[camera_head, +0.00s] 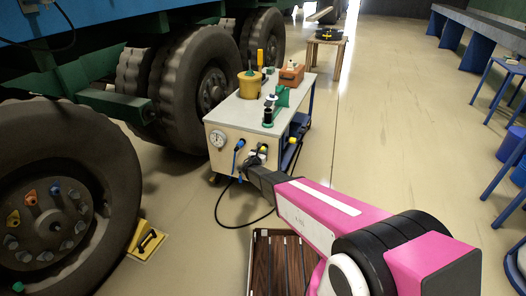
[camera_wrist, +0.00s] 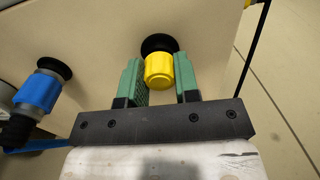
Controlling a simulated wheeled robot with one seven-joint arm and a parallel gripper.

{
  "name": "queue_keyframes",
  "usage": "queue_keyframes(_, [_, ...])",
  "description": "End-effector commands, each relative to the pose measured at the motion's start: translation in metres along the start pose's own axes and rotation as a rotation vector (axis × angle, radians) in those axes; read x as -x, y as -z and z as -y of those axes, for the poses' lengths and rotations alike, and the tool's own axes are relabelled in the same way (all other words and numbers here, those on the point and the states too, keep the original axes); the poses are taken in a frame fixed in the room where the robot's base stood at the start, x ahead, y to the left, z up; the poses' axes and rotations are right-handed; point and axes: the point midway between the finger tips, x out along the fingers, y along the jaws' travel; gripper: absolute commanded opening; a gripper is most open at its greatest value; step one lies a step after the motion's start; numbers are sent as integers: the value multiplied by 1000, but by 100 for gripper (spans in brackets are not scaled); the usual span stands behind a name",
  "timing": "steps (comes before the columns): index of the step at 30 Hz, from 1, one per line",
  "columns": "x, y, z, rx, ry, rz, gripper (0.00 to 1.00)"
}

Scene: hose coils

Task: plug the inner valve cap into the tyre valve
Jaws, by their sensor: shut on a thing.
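My gripper (camera_wrist: 160,85) has green fingers, which also show dark against the cart's front panel in the head view (camera_head: 252,160). It is shut on a yellow cap-like fitting (camera_wrist: 159,72), one finger on each side. The fitting's far end meets a black round collar (camera_wrist: 158,45) on the pale panel. The yellow fitting shows above my fingers in the head view (camera_head: 263,148). I cannot tell for certain whether it is the inner valve cap. Large truck tyres (camera_head: 190,90) stand at the left; I cannot make out a tyre valve for certain.
A blue fitting (camera_wrist: 38,92) with a black collar sits left of my gripper. The cart (camera_head: 235,117) carries a yellow pot (camera_head: 250,85) and tools. A black hose (camera_head: 222,212) loops to the floor. A slatted crate (camera_head: 278,262) stands below my arm.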

Motion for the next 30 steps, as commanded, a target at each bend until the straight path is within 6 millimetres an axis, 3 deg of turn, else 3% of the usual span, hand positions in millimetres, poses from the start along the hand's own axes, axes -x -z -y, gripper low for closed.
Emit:
queue_keyframes(18, [5,0,0,0,0,0,1])
queue_keyframes(30, [21,0,0,0,0,0,1])
